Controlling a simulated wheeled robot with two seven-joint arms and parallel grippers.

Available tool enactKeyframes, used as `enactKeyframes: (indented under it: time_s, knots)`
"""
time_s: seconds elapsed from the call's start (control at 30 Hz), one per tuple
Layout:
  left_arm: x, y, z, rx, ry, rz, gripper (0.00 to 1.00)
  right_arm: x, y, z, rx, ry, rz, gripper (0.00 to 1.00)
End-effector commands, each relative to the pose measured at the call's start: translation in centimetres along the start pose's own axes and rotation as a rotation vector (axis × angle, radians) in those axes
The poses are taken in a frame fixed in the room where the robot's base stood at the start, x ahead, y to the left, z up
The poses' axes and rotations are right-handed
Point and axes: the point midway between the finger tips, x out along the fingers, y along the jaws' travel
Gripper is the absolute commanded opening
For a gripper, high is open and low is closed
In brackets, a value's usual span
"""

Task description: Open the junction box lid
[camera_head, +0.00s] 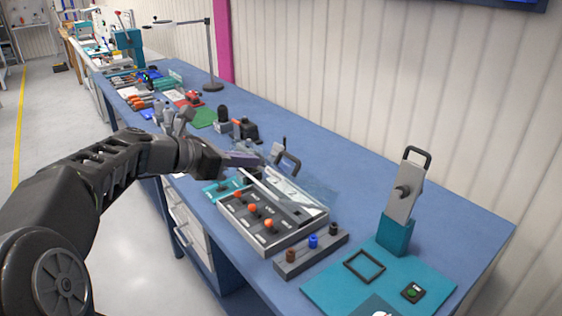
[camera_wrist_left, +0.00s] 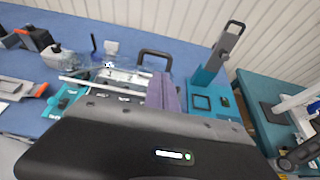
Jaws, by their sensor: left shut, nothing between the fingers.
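The junction box (camera_head: 243,228) is a grey box with orange knobs on the blue bench. Its clear lid (camera_head: 292,193) has a pale front edge and appears tilted up over the box's rear part, with the knobs uncovered; its exact angle is hard to tell. In the left wrist view the lid's pale edge (camera_wrist_left: 95,85) runs left of the fingers. My left gripper (camera_head: 258,160) is shut and empty, with purple-grey fingers at the box's far left end, close to the lid. Contact is unclear. The fingers also show in the wrist view (camera_wrist_left: 165,88). My right gripper is out of view.
A strip with coloured knobs (camera_head: 312,250) stands right of the box. A lever switch on a teal base (camera_head: 396,232) stands further right. A black handle (camera_head: 291,162) rises behind the fingers. Tools crowd the bench at far left. A corrugated wall closes the back.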

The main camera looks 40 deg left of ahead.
Motion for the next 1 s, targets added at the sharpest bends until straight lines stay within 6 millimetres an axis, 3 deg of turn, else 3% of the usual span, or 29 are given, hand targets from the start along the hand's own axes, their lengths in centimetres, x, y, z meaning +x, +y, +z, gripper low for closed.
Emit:
enactKeyframes:
  time_s: [0.27,0.7,1.0]
  knots:
    - [1.7,0.0,0.0,-0.001,0.001,-0.003,0.00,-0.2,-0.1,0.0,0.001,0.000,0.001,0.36]
    - [8.7,-0.1,0.1,0.000,0.001,-0.003,0.00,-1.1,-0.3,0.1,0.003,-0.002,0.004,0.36]
    - [10.1,0.0,0.0,0.001,0.000,-0.001,0.00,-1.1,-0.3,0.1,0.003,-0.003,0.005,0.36]
